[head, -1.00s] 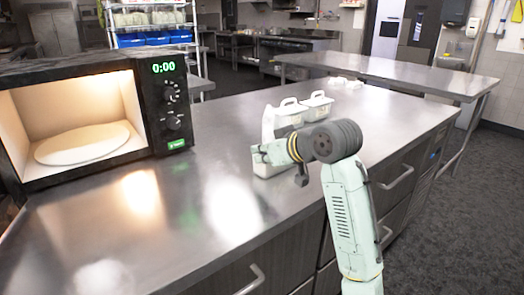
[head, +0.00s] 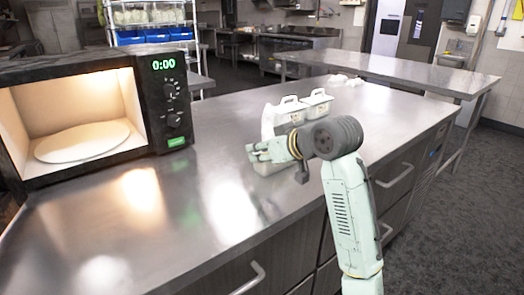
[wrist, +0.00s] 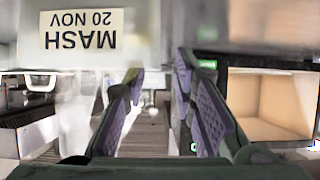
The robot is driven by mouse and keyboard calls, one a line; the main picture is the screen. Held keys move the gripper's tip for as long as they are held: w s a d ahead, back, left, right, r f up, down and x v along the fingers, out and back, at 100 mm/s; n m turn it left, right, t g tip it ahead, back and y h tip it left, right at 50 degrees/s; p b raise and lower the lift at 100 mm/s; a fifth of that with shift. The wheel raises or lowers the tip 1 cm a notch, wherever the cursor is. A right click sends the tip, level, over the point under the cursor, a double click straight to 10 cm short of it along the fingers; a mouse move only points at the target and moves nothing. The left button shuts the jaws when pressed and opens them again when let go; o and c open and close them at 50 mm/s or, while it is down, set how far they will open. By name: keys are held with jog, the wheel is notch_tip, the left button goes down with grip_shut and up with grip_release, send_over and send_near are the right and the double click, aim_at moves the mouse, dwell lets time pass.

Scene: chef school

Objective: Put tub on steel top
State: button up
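A pale tub (head: 266,168) stands on the near steel counter (head: 220,210), partly hidden behind my gripper in the head view. In the wrist view, which is upside down, a cream label (wrist: 80,35) reading "MASH 20 NOV" shows on a pale see-through surface very close to the camera. My gripper (head: 254,152) is at the tub's upper part in the head view. In the wrist view its purple-padded fingers (wrist: 158,85) are apart, with no grip on anything visible. Whether the fingers touch the tub I cannot tell. A second steel-topped table (head: 400,72) stands behind.
A black microwave (head: 180,85), open and lit inside, stands at the left of the counter. The counter's front left is clear.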

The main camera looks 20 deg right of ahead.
jog(key=b+v, duration=0.1)
jog(key=v, duration=1.1)
jog(key=shift+a+f, duration=0.1)
jog(key=shift+a, duration=0.05)
